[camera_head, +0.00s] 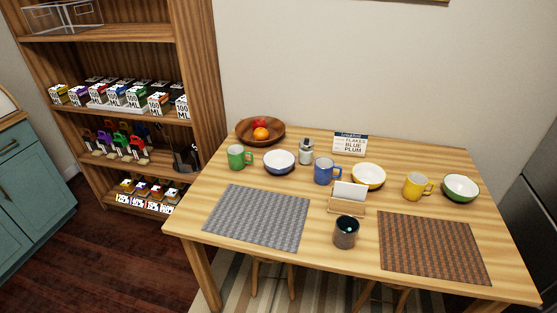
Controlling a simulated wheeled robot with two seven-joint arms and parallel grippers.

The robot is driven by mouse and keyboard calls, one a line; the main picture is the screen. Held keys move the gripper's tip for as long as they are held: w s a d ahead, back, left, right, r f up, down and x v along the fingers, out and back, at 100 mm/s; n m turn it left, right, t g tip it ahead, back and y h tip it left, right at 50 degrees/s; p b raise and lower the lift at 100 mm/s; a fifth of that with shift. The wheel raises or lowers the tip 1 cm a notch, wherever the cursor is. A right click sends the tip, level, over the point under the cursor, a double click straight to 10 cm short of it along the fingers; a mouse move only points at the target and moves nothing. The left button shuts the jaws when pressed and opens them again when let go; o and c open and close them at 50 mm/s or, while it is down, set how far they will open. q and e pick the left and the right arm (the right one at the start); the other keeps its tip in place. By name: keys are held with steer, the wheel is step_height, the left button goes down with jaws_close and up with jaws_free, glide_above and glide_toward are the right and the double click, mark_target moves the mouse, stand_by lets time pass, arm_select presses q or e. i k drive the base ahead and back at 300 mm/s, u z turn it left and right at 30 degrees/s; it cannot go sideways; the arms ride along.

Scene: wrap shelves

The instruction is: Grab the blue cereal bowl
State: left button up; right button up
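The blue cereal bowl (279,166) stands upright on the wooden table, left of centre. It is white inside with a dark blue outside, and it looks empty. A green mug (238,158) is close to its left and a glass shaker with a metal top (306,151) close to its right. Neither of my grippers shows in the head view.
Right of the shaker are a blue mug (324,172), a yellow bowl (369,176), a yellow mug (415,187) and a green bowl (460,188). A wooden fruit bowl (243,134) stands behind. A grey placemat (258,216) lies in front. A shelf (200,70) rises left.

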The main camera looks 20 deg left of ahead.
mark_target(277, 162)
steer(key=z, duration=0.05)
steer(key=k, duration=0.45)
steer(key=u, duration=0.9)
steer(key=i, duration=0.85)
steer(key=u, duration=0.2)
